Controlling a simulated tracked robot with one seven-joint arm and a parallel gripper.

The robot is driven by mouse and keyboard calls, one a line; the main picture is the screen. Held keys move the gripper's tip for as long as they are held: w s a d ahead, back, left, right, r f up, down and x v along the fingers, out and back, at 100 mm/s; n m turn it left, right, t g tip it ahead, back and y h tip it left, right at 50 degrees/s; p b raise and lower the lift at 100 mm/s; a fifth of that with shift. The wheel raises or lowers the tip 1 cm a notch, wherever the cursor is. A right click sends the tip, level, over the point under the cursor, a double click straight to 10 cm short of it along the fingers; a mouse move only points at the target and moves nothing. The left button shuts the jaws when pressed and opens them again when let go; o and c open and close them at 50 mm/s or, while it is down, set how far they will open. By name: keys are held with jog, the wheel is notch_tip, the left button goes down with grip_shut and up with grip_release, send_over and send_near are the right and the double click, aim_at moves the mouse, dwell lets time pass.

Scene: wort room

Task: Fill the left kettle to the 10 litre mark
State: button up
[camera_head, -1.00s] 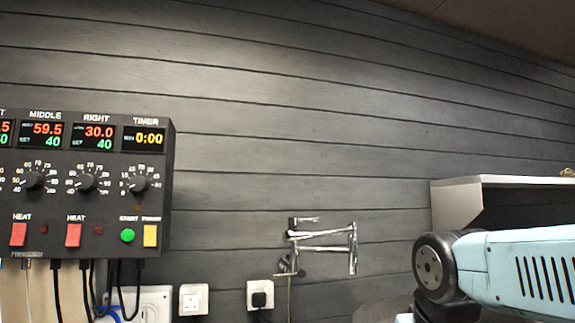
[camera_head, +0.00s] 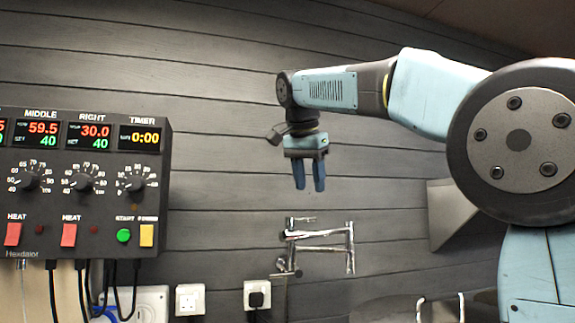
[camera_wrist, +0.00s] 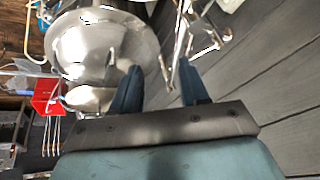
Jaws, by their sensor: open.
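My gripper (camera_head: 309,188) hangs pointing down in the head view, open and empty, above the chrome folding wall tap (camera_head: 320,248). A gap shows between the fingertips and the tap. In the wrist view the tap (camera_wrist: 178,45) lies beyond my fingers (camera_wrist: 157,85). A large shiny steel kettle (camera_wrist: 100,45) sits to the left of the fingers in the wrist view. I cannot tell which kettle it is, and no litre marks can be read. In the head view only steel rims (camera_head: 385,310) show at the bottom edge.
A black control box (camera_head: 80,185) with displays, knobs and switches hangs on the left of the dark plank wall. A pale shelf or hood (camera_head: 450,215) is at right. A red box (camera_wrist: 47,96) stands left in the wrist view.

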jog(key=w+a+r+m, duration=0.2)
jog(key=w+a+r, duration=0.1)
jog(key=a+r, duration=0.15)
jog(key=shift+m+h, duration=0.3)
jog(key=x, duration=1.4)
jog(key=shift+s+a+f, duration=0.15)
jog(key=shift+s+f, duration=0.05)
jog(key=shift+c, duration=0.3)
grip_shut()
jog(key=m, duration=0.2)
jog(key=s+m+g+h, duration=0.1)
jog(key=m, duration=0.1)
jog(key=shift+f+m+h, duration=0.1)
jog(key=shift+m+h, duration=0.2)
jog(key=m+g, duration=0.1)
jog(key=m, duration=0.1)
jog(key=s+m+g, duration=0.1)
jog(key=m, duration=0.2)
jog(key=shift+h, duration=0.4)
